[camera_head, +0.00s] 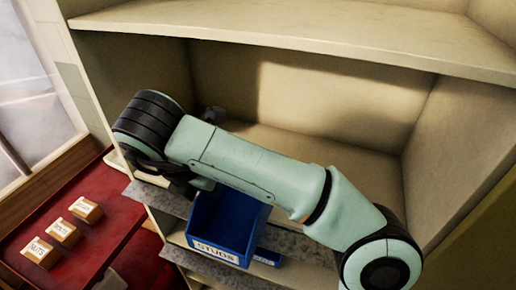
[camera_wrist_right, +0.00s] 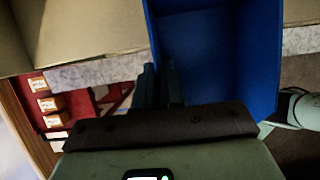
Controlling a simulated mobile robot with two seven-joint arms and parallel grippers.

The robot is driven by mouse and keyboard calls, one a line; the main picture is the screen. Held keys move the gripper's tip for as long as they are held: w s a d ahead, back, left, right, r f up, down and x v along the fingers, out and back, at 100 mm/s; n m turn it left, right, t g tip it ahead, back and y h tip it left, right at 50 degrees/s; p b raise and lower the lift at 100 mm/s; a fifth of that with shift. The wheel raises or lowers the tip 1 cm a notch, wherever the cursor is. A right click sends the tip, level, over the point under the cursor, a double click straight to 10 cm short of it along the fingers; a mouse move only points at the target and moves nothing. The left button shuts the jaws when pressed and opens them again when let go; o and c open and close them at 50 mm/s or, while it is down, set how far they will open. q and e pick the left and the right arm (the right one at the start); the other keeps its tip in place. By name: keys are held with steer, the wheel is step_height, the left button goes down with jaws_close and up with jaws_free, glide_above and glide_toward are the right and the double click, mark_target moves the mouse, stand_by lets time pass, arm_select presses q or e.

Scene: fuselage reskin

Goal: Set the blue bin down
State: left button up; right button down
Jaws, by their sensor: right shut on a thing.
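The blue bin (camera_head: 226,222) with a "STUDS" label is held in front of the shelf unit, open side up and slightly tilted in the head view. My right gripper (camera_head: 203,186) is shut on its rim at the upper left; the fingertips are mostly hidden by my arm. In the right wrist view, the dark fingers (camera_wrist_right: 159,84) are at the left wall of the blue bin (camera_wrist_right: 215,60), and the bin's inside looks empty where it shows. Whether the bin touches the shelf below cannot be told. My left gripper is not in view.
A cream shelf unit (camera_head: 300,32) has a wide, empty compartment behind my arm. A grey speckled shelf strip (camera_head: 165,199) runs below it. Another blue labelled bin (camera_head: 267,257) sits lower, partly hidden. A red surface (camera_head: 35,212) at left carries three small labelled boxes (camera_head: 63,233).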

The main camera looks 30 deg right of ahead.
steer(key=w+d, duration=0.1)
steer(key=d, duration=0.1)
steer(key=w+d, duration=0.1)
steer(key=d, duration=0.1)
steer(key=w+d+p, duration=0.1)
steer(key=w+d, duration=0.1)
steer(key=shift+d+r, duration=0.15)
steer(key=shift+r, duration=0.1)
steer(key=w+d+f, duration=0.1)
steer(key=w+d, duration=0.1)
steer(key=w+d+f+p, duration=0.1)
steer(key=w+d, duration=0.1)
steer(key=d, duration=0.1)
steer(key=w+d+f, duration=0.2)
steer(key=shift+w+d, duration=0.2)
steer(key=shift+d, duration=0.1)
steer(key=shift+s+r, duration=0.1)
steer(key=c, duration=1.2)
jaws_free()
steer(key=shift+w, duration=0.25)
steer(key=shift+c, duration=0.2)
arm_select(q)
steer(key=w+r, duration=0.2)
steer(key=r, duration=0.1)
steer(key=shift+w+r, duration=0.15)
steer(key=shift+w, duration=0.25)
arm_select(e)
steer(key=shift+s, duration=0.1)
